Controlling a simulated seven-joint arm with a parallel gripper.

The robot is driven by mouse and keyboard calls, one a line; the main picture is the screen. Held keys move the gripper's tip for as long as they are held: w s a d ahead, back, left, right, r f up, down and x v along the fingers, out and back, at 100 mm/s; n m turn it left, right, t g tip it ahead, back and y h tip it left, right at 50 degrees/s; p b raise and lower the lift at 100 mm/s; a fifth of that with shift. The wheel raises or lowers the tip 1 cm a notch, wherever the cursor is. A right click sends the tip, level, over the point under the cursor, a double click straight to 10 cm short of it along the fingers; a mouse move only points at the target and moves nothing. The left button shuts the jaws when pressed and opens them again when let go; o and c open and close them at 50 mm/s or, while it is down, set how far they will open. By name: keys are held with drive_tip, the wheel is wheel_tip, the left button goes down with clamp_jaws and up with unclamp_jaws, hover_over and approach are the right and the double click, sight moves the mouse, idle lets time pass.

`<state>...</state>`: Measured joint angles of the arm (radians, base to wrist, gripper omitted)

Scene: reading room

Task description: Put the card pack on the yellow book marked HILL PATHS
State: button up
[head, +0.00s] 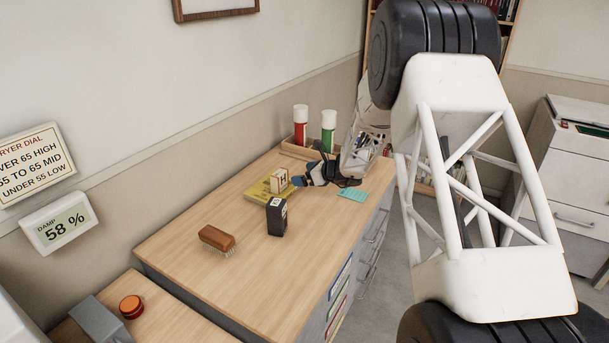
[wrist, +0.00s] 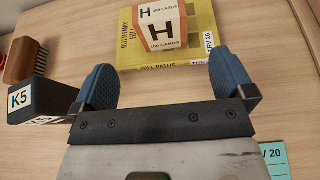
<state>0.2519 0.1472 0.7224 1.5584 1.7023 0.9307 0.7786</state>
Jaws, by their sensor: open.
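The card pack (head: 279,181), a white and orange box marked H, appears to rest on top of the book. In the wrist view the card pack (wrist: 162,32) is just beyond my fingertips, between their lines. My gripper (head: 299,181) is open beside the pack's right side in the head view. Its blue fingers (wrist: 161,70) are wide apart with nothing between them, and they seem clear of the pack.
A black block marked K5 (head: 277,218) stands close to the book, near one finger in the wrist view. A wooden brush (head: 217,239) lies farther left. A teal card (head: 352,194) lies right of my gripper. A tray with red (head: 300,125) and green canisters stands behind.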

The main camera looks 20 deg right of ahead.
drive_tip(key=s+a+r+n+g+h, duration=0.1)
drive_tip(key=s+a+r+n+g, duration=0.1)
drive_tip(key=s+a+r+n, duration=0.45)
drive_tip(key=s+a+r+n+g, duration=0.1)
drive_tip(key=s+r+n+g, duration=0.3)
drive_tip(key=s, duration=0.6)
drive_tip(key=s+a+r+n+h, duration=0.1)
drive_tip(key=s+a+r+n, duration=0.2)
drive_tip(key=s+r, duration=0.5)
drive_tip(key=s+d+r+n+h, duration=0.1)
drive_tip(key=s+n+h, duration=0.3)
drive_tip(key=s, duration=1.2)
drive_tip(key=s+d+r+n+g+h, duration=0.1)
drive_tip(key=s+d+n+h, duration=0.1)
drive_tip(key=s+n, duration=0.7)
drive_tip(key=s+h, duration=0.1)
drive_tip(key=s, duration=0.7)
drive_tip(key=shift+s+r+h, duration=0.15)
drive_tip(key=shift+s+h, duration=0.15)
drive_tip(key=shift+h, duration=0.1)
